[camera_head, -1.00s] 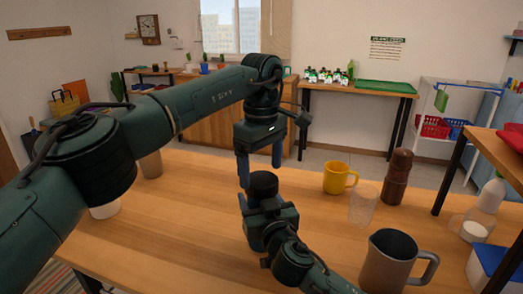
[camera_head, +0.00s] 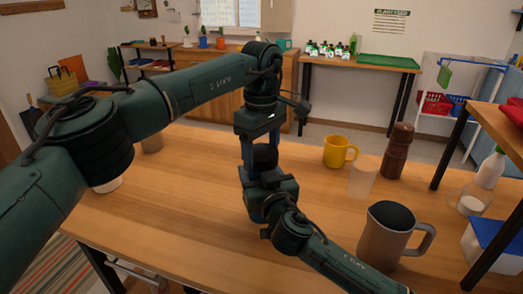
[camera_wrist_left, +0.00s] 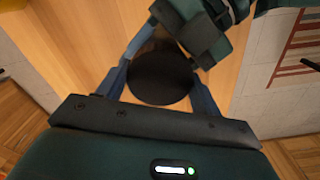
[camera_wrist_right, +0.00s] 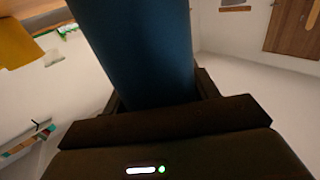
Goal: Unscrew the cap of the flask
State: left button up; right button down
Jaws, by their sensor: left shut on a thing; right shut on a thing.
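The flask's round black cap (camera_head: 264,156) shows in the head view between the blue fingers of my left gripper (camera_head: 263,163). In the left wrist view the cap (camera_wrist_left: 160,78) sits between both fingers, and the left gripper is shut on it from above. My right gripper (camera_wrist_right: 155,105) is shut on the flask's dark blue body (camera_wrist_right: 140,45), which fills the middle of the right wrist view. In the head view the right gripper hides most of the flask's body. The flask looks upright, above the wooden table (camera_head: 180,215); its base is hidden.
A yellow mug (camera_head: 338,152), a clear glass (camera_head: 361,182), a brown pepper mill (camera_head: 397,152) and a grey-brown pitcher (camera_head: 384,240) stand right of the grippers. A white container with a blue lid (camera_head: 490,240) is at the far right. The table's left front is clear.

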pick_arm(q)
jog(key=shift+c, duration=1.1)
jog(key=n, duration=0.3)
jog(key=o, duration=1.1)
jog(key=shift+r, duration=0.15)
